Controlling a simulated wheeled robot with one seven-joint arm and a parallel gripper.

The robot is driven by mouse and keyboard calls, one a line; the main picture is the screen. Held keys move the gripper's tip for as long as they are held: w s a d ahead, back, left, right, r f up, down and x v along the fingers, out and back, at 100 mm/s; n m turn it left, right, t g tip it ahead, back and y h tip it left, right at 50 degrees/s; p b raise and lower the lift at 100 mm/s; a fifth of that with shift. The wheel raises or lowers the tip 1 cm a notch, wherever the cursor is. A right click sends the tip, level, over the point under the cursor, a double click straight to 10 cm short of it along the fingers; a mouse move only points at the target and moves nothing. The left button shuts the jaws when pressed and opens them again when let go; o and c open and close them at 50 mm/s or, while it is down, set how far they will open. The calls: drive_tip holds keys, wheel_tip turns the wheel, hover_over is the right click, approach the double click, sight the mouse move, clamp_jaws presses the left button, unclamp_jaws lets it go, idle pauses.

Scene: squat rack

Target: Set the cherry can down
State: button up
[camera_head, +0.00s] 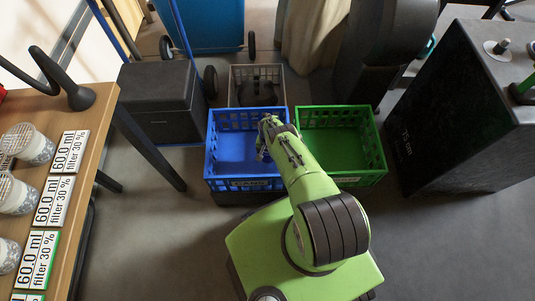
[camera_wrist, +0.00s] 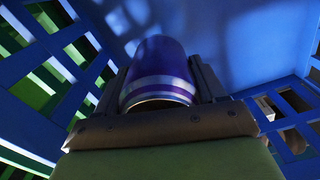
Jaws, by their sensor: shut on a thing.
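The cherry can (camera_wrist: 158,70) shows in the wrist view as a purple-blue can with pale bands near its end. It sits between the two fingers of my gripper (camera_wrist: 160,85), which is shut on it. Blue crate walls and floor (camera_wrist: 235,35) surround the can in that view. In the head view my gripper (camera_head: 265,143) reaches down into the blue crate (camera_head: 226,125), near its right side. The can itself is hidden by my arm there. I cannot tell whether the can touches the crate floor.
A green crate (camera_head: 372,155) stands right beside the blue one. A grey-brown crate (camera_head: 272,72) is behind. A black box (camera_head: 160,95) stands at the left and a large dark block (camera_head: 460,110) at the right. A wooden table (camera_head: 90,150) is at the far left.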

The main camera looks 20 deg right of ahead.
drive_tip(key=o, duration=1.1)
drive_tip(key=shift+r, duration=0.1)
wheel_tip(320, 180, up, 12)
drive_tip(key=p, duration=0.8)
drive_tip(key=shift+w+r, duration=0.1)
drive_tip(key=shift+r, duration=0.05)
drive_tip(key=w+r+n+t, duration=0.1)
drive_tip(key=w+r, duration=0.3)
drive_tip(key=r, duration=0.6)
drive_tip(key=w+r, duration=0.4)
drive_tip(key=r, duration=0.7)
drive_tip(key=s+a+r+n+t, duration=0.1)
drive_tip(key=a+r, duration=0.1)
drive_tip(key=r, duration=0.8)
drive_tip(key=s+a+r+n+t, duration=0.1)
drive_tip(key=r, duration=1)
drive_tip(key=s+a+r+n+t, duration=0.1)
drive_tip(key=s+a+r, duration=0.1)
drive_tip(key=s+r, duration=0.65)
drive_tip(key=s+a+r+n, duration=0.1)
drive_tip(key=s+a+r, duration=0.1)
drive_tip(key=s+r, duration=0.65)
drive_tip(key=s, duration=0.5)
drive_tip(key=s+a+n+t, duration=0.1)
drive_tip(key=s, duration=0.5)
drive_tip(key=s+r+n, duration=0.1)
drive_tip(key=s, duration=0.4)
drive_tip(key=shift+s+a+t, duration=0.25)
drive_tip(key=shift+a+t, duration=0.05)
drive_tip(key=shift+a, duration=0.05)
